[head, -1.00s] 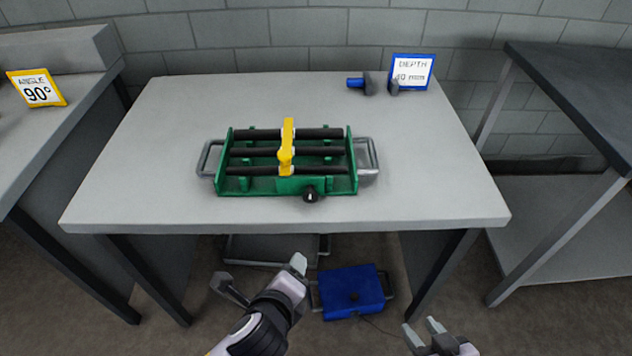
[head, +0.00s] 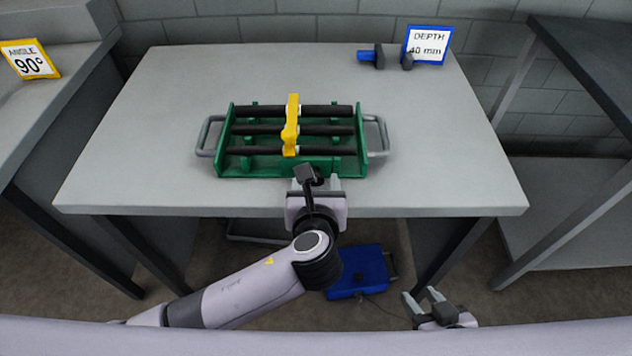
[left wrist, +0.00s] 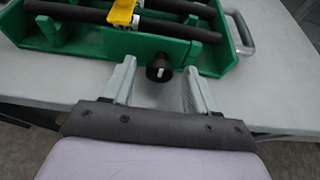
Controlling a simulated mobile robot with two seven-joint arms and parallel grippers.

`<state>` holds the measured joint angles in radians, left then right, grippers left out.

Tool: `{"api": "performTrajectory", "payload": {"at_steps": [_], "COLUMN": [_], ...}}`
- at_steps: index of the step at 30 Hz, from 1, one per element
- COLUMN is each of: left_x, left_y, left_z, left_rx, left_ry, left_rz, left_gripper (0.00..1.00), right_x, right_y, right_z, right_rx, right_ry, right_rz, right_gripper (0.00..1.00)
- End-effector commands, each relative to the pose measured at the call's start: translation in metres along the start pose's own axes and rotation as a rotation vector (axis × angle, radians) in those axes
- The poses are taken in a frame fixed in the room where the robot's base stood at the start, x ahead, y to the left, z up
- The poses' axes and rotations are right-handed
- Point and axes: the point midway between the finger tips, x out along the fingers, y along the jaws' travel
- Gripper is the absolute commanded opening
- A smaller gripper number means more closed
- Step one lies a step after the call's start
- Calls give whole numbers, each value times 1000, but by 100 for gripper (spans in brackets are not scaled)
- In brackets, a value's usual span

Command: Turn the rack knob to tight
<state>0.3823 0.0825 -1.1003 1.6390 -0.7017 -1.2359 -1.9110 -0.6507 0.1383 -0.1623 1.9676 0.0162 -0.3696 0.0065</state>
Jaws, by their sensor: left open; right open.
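The green rack (head: 240,165) sits on the grey table, holding several black rods and a yellow crosspiece (head: 291,125). The rack (left wrist: 95,46) also shows in the left wrist view. Its black knob (left wrist: 160,68) with a white mark is on the front wall. In the head view the knob is mostly hidden behind my left gripper (head: 317,184). My left gripper (left wrist: 158,84) is open, its fingers on either side of the knob and apart from it. My right gripper (head: 424,295) is open and empty, low in front of the table.
A blue-framed depth sign (head: 428,45) and a blue and dark tool (head: 372,56) stand at the table's back right. A yellow angle sign (head: 30,60) is on the left bench. A blue box (head: 360,270) lies below the table. The tabletop around the rack is clear.

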Motion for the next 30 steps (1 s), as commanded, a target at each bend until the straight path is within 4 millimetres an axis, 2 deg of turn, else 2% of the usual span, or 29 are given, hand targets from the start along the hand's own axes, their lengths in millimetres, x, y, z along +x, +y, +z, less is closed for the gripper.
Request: {"api": "performTrajectory", "payload": {"at_steps": [3,11,12,16,22,30], "left_x": [6,7,7,7,6,4], "left_y": [0,0,0,0,0,-2], "left_z": [0,0,0,0,2,6], "left_rx": [-1,-1,-1,-1,9,123], "left_ry": [0,0,1,1,2,3], "left_rz": [0,0,0,0,4,52], "left_gripper": [58,58,45,3,3,3], "right_x": [0,0,1,1,-1,-21], "right_y": [-1,-1,-1,0,0,1], "right_z": [-1,0,0,0,-2,-27], "right_rx": [1,0,0,-2,-4,-10], "right_ry": [1,-1,-1,-2,-4,-2], "right_rz": [-2,-3,-3,-3,-2,2], "right_gripper": [43,43,43,43,43,43]}}
